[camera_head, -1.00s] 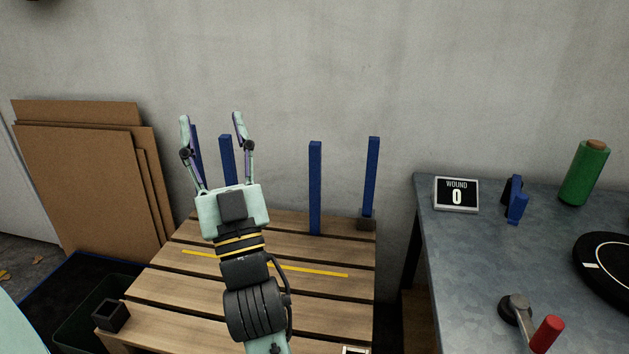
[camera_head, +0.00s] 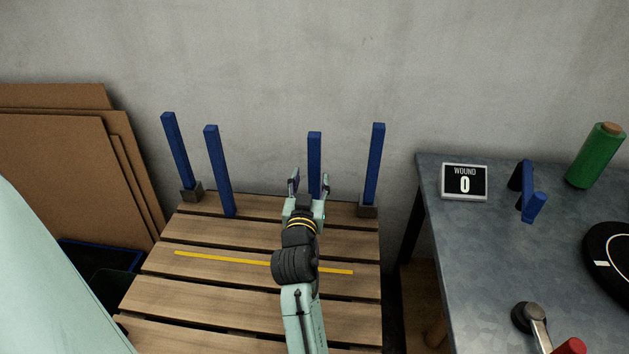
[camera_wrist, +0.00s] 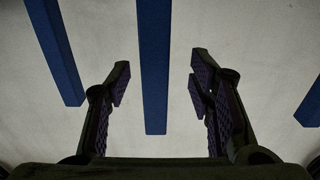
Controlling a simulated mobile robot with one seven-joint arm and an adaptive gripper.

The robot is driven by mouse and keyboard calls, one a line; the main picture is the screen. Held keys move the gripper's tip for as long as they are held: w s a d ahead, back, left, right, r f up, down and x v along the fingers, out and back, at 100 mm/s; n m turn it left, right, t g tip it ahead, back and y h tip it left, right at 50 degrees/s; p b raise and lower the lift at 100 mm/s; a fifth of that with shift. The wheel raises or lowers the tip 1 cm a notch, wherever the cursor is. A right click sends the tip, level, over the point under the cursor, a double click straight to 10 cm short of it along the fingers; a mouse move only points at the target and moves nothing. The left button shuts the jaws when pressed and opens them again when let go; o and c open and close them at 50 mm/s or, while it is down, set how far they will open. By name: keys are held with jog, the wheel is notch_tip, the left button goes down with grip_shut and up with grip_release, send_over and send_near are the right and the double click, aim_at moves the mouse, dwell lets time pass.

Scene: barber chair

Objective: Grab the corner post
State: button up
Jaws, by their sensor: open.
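Several tall blue posts stand at the far side of a wooden pallet (camera_head: 230,268). The far-left post (camera_head: 177,150) and far-right post (camera_head: 374,165) stand in dark corner sockets. Between them are an inner left post (camera_head: 219,170) and an inner right post (camera_head: 314,152). My gripper (camera_head: 308,184) is open, with the inner right post appearing between its fingers in the head view. In the wrist view, a blue post (camera_wrist: 154,70) shows between the open fingers (camera_wrist: 160,80), apart from both. The lower part of the inner right post is hidden behind my gripper.
A grey metal table (camera_head: 470,260) stands at the right with a counter sign (camera_head: 465,182), a blue clamp-like part (camera_head: 530,195) and a green roll (camera_head: 597,155). Cardboard sheets (camera_head: 60,160) lean on the wall at the left. A yellow strip (camera_head: 220,258) crosses the pallet.

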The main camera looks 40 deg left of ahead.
aim_at(314, 173)
jog(key=x, duration=0.2)
jog(key=p+x, duration=0.1)
jog(key=x, duration=0.1)
jog(key=shift+w+d+r+p, duration=0.15)
jog(key=shift+d+p, duration=0.1)
jog(key=shift+p, duration=0.05)
jog(key=shift+w+a, duration=0.2)
jog(key=shift+w, duration=0.1)
grip_shut()
